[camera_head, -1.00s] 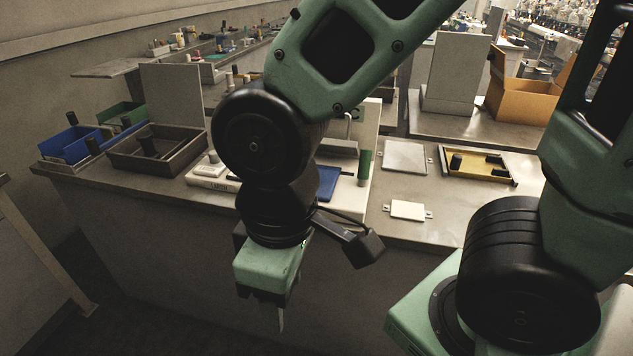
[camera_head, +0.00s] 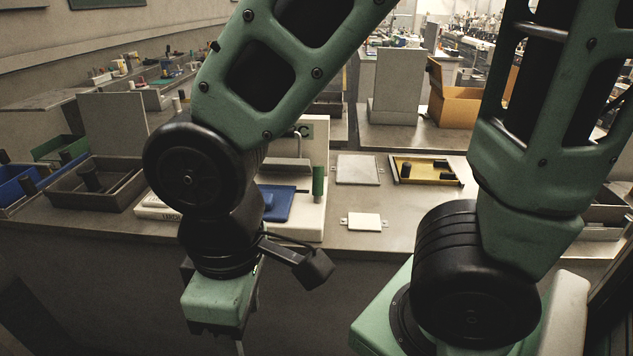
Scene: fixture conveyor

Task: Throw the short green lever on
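The short green lever (camera_head: 319,181) stands upright at the right edge of a white fixture panel (camera_head: 311,228) on the bench. A blue plate (camera_head: 277,206) lies on the panel to its left, and a grey handle (camera_head: 290,146) stands behind. My arm hides the left part of the panel. My gripper (camera_head: 239,347) hangs pointing down in front of the bench, nearer to me and left of the lever, well apart from it. Its fingertips are cut by the lower edge of the picture, so its opening cannot be seen.
A small white plate (camera_head: 364,221), a grey plate (camera_head: 358,169) and a yellow tray (camera_head: 400,172) lie right of the panel. A brown tray (camera_head: 68,204) and a blue bin (camera_head: 14,184) stand at the left. A cardboard box (camera_head: 456,107) stands behind.

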